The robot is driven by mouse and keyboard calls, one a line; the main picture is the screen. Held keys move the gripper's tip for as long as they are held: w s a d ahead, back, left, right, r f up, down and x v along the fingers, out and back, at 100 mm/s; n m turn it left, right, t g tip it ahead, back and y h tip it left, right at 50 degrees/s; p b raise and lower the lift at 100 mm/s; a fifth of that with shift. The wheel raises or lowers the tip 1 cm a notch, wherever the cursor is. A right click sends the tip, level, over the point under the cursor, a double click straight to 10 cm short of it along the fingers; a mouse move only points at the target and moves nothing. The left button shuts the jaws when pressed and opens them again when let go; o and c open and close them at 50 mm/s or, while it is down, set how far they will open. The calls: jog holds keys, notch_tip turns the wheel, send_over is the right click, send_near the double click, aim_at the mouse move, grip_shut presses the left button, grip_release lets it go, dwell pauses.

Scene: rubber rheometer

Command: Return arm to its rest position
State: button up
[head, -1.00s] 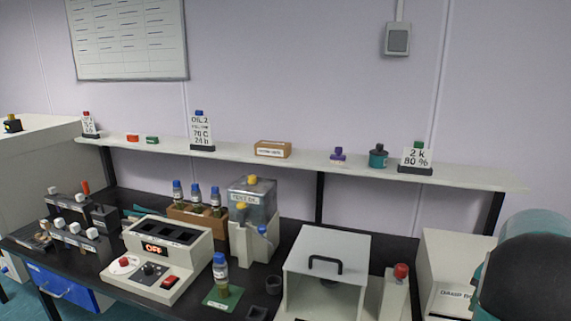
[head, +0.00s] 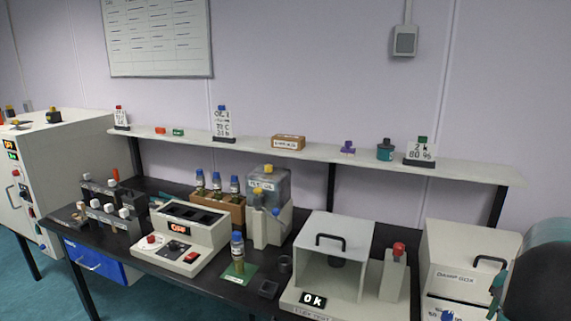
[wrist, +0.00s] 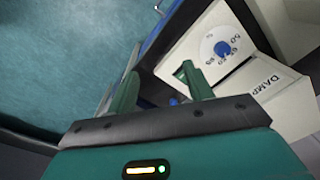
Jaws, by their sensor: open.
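In the wrist view my gripper (wrist: 156,84) is open, its two green fingers apart with nothing between them. The teal floor and the dark table edge show beyond the fingers. The damp box (wrist: 285,98) is just past the right finger, with its blue dial (wrist: 221,48) on a white panel; I cannot tell if the finger touches it. In the head view my arm is a dark and teal rounded shape at the right edge, in front of the damp box (head: 468,252). The fingertips are hard to make out there.
The black bench holds a heater block (head: 180,240) reading OFF, a bottle on a green mat (head: 247,277), a clear tank (head: 268,187) and a hooded unit (head: 333,245) reading 0k. A wall shelf (head: 250,143) runs above. Floor at the left is clear.

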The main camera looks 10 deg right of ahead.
jog(key=w+a+r+n+t, duration=0.1)
jog(key=w+a+r+n, duration=0.15)
jog(key=a, duration=0.45)
jog(key=w+a+r+n+t, duration=0.15)
jog(key=a+r, duration=0.25)
jog(key=a, duration=0.4)
jog(key=s+a+r+n+t, duration=0.1)
jog(key=s+a+n, duration=0.2)
jog(key=a, duration=0.6)
jog(key=s+a+r+n, duration=0.1)
jog(key=s+a+n, duration=0.2)
jog(key=a, duration=0.6)
jog(key=s+a+r+n+t, duration=0.1)
jog(key=s+a+n, duration=0.2)
jog(key=a, duration=0.6)
jog(key=shift+s+r+n+t, duration=0.25)
jog(key=shift+s+n+t, duration=0.15)
jog(key=shift+s, duration=0.75)
jog(key=shift+d, duration=0.1)
jog(key=shift+c, duration=0.2)
jog(key=shift+c, duration=1.4)
jog(key=shift+d, duration=0.1)
